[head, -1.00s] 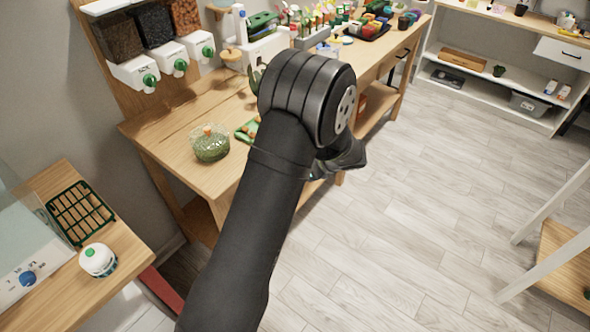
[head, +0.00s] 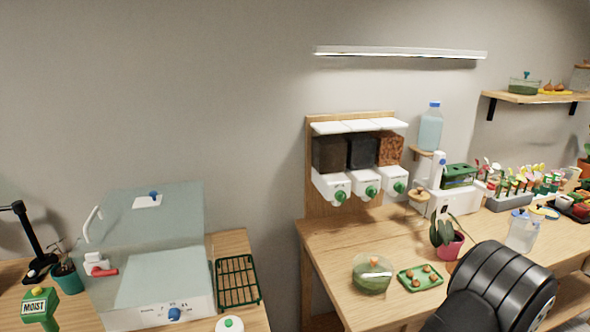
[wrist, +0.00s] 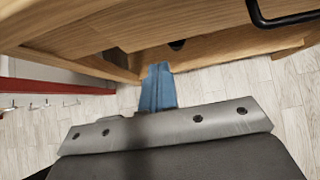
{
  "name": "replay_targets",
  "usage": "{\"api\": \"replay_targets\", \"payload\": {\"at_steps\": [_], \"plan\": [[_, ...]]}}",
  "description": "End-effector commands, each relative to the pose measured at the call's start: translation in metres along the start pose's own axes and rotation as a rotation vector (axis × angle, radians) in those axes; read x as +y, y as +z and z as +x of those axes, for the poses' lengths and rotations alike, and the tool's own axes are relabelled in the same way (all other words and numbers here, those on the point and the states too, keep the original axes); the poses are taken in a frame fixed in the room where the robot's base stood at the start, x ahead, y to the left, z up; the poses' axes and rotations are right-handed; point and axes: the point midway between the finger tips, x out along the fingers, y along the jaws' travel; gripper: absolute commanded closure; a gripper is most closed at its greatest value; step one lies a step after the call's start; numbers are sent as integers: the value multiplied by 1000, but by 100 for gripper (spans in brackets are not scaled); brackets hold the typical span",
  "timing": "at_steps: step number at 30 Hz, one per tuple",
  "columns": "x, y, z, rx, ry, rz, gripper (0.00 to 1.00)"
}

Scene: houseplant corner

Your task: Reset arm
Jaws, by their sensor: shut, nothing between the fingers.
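My gripper (wrist: 158,72) shows in the wrist view as two blue fingers pressed together beyond a grey metal plate, with nothing between them. It points toward the wooden underside and side of a bench (wrist: 200,48), with the plank floor below; I cannot tell the exact gap. In the head view my black arm (head: 500,290) shows at the lower right, in front of the wooden workbench (head: 330,240). The gripper itself is out of that view.
On the workbench stand a round green-filled glass bowl (head: 370,280), a green tray (head: 420,277), a potted plant (head: 445,240) and a clear jug (head: 522,230). Dispensers (head: 360,185) stand behind. A glass-lidded cabinet (head: 150,260) and green rack (head: 238,280) are at left. Floor (wrist: 290,90) looks clear.

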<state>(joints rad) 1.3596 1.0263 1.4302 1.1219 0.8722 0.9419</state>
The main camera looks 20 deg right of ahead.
Motion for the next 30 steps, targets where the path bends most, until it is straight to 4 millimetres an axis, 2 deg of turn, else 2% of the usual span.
{"api": "replay_targets", "payload": {"at_steps": [1,4,9,22,23,30], "plan": [[1,0,11,1,4,-1,100],[1,3,28,0,3,-1,100],[0,20,42,-1,2,-5,100],[0,28,49,-1,2,-3,100],[0,28,49,-1,2,-3,98],[0,28,49,-1,2,-3,51]]}}
